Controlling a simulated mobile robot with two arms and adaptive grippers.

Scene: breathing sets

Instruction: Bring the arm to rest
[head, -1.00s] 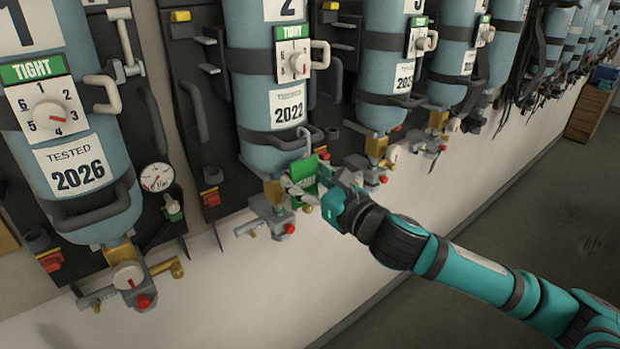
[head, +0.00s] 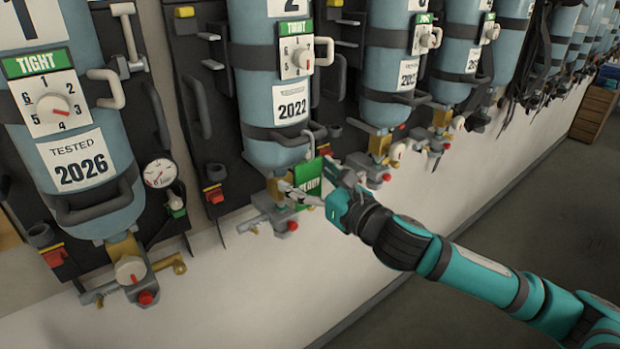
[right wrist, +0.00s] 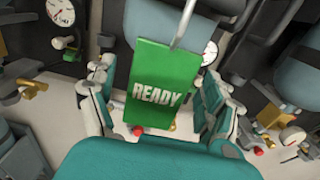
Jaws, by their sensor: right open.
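A green tag reading READY (head: 308,180) hangs from a silver hook (head: 318,132) below the second cylinder (head: 270,85), which is labelled TIGHT and 2022. My right gripper (head: 306,192) is at the tag, its teal body to the right. In the right wrist view the tag (right wrist: 160,85) hangs between the spread fingers of the gripper (right wrist: 157,95), with gaps on both sides. The gripper is open and holds nothing. The hook (right wrist: 187,22) runs up from the tag's top edge. My left gripper is out of view.
Another cylinder (head: 80,120), labelled TIGHT and 2026, stands at left with a gauge (head: 160,174) beside it. More cylinders line the wall to the right. Valves (head: 378,172) and hoses stick out under them. The floor (head: 500,250) at right is clear around my arm.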

